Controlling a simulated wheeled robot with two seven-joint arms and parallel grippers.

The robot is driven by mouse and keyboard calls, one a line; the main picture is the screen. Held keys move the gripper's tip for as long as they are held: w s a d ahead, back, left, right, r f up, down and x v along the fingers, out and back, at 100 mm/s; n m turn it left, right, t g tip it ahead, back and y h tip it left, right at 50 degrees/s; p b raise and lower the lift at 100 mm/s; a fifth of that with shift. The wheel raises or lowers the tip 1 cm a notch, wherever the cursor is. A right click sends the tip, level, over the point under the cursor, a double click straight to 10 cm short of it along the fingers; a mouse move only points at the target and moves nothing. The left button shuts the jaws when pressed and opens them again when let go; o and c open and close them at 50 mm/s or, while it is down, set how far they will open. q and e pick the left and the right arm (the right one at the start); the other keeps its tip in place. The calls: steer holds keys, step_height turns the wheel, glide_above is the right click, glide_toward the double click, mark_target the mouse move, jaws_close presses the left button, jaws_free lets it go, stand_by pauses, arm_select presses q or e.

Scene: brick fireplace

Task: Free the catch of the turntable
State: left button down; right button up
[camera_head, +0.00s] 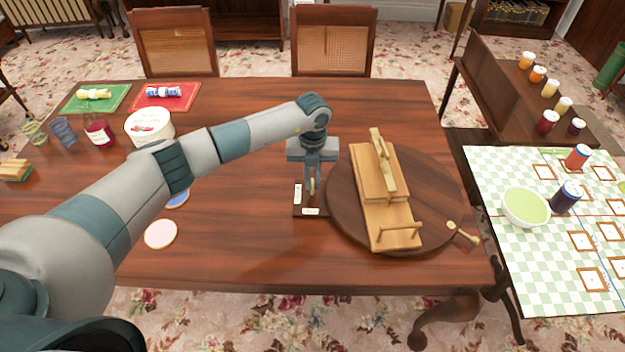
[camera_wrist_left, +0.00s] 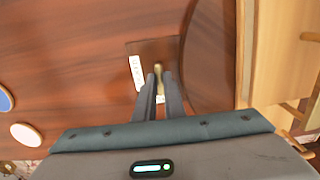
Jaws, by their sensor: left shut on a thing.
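The round dark wooden turntable (camera_head: 437,192) lies on the table, with a light wooden stepped piece (camera_head: 375,215) on top. A small dark base plate (camera_head: 323,198) with two white labels sits at the turntable's left edge. A small brass catch lever (camera_head: 312,187) stands on this plate; it also shows in the left wrist view (camera_wrist_left: 158,68). My left gripper (camera_head: 314,177) points down over the plate, shut on the catch lever between its fingertips. The label text is too small to read. My right gripper is out of view.
A peg handle (camera_head: 463,235) sticks out at the turntable's lower right. A white tub (camera_head: 150,126), jars and folded cloths stand at the table's left. Coasters (camera_head: 161,234) lie near the front left. A checked side table (camera_head: 505,260) with a green bowl (camera_head: 526,207) stands right.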

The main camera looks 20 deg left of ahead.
arm_select(q)
steer(key=shift+w+r, duration=0.1)
steer(key=c, duration=1.8)
jaws_free()
steer(key=shift+c, duration=0.2)
steer(key=shift+r, duration=0.45)
step_height(320, 180, up, 10)
steer(key=b, duration=0.3)
step_height(320, 180, up, 6)
steer(key=r+b, duration=0.1)
steer(key=b, duration=0.1)
glide_above(313, 184)
steer(key=shift+f, duration=0.25)
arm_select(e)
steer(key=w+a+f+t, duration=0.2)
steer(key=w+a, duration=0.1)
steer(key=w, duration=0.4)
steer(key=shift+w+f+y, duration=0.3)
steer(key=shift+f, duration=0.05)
arm_select(q)
steer(key=shift+f, duration=0.1)
